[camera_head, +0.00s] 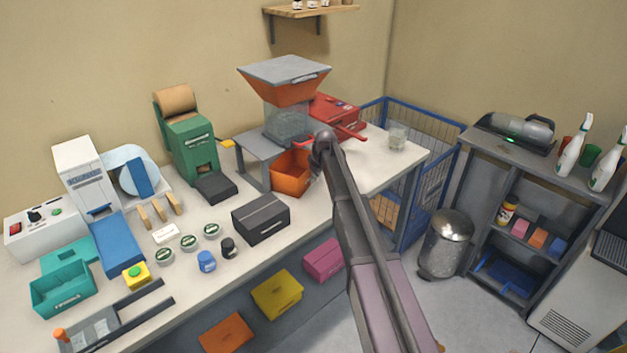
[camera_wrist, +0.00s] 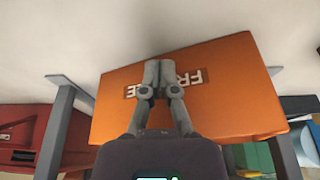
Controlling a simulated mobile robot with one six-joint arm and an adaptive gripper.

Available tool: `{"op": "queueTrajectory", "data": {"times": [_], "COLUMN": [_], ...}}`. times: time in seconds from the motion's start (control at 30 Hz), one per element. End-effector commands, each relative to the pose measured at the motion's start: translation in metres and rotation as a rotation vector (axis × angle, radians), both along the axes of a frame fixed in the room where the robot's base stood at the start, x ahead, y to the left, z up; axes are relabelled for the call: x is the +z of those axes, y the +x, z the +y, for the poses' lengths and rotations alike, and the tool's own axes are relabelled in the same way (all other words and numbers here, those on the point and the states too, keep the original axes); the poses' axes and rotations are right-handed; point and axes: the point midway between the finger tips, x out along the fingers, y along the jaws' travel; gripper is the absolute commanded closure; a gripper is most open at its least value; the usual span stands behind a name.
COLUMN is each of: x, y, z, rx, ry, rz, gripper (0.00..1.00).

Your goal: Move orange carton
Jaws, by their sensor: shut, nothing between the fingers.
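A small orange carton (camera_head: 537,238) stands on the right-hand shelf unit, between a pink carton (camera_head: 520,228) and a blue carton (camera_head: 556,246). A larger orange bin (camera_head: 291,172) sits on the workbench under the grey stand. In the wrist view the labelled orange face (camera_wrist: 225,95), seen upside down, appears to be this bin. My gripper (camera_wrist: 158,66) has its fingertips together in front of the label, with nothing between them. Whether they touch the bin is unclear. In the head view my arm hides most of the gripper.
A red box (camera_head: 337,112) and a glass (camera_head: 398,135) stand right of the stand. A black box (camera_head: 261,218) lies in front of it. A metal bin (camera_head: 446,244) stands on the floor beside the shelf unit (camera_head: 473,205). Open floor lies between bench and unit.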

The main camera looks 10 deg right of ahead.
Motion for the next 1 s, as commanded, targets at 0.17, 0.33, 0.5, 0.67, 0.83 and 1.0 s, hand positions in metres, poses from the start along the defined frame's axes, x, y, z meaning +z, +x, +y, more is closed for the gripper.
{"op": "queueTrajectory", "data": {"times": [0.17, 0.33, 0.5, 0.67, 0.83, 1.0], "x": [0.0, 0.0, 0.012, 0.025, 0.039, 0.053], "y": [-0.007, -0.019, -0.025, -0.028, -0.032, -0.035], "z": [-0.005, -0.016, -0.024, -0.026, -0.028, -0.031], "rx": [0.0, 0.0, 0.001, 0.001, 0.001, 0.001], "ry": [0.0, 0.0, 0.0, 0.0, 0.0, 0.0], "rz": [0.0, 0.0, 0.0, 0.0, 0.0, 0.0], "gripper": [1.0, 1.0, 1.0, 1.0, 1.0, 1.0]}}
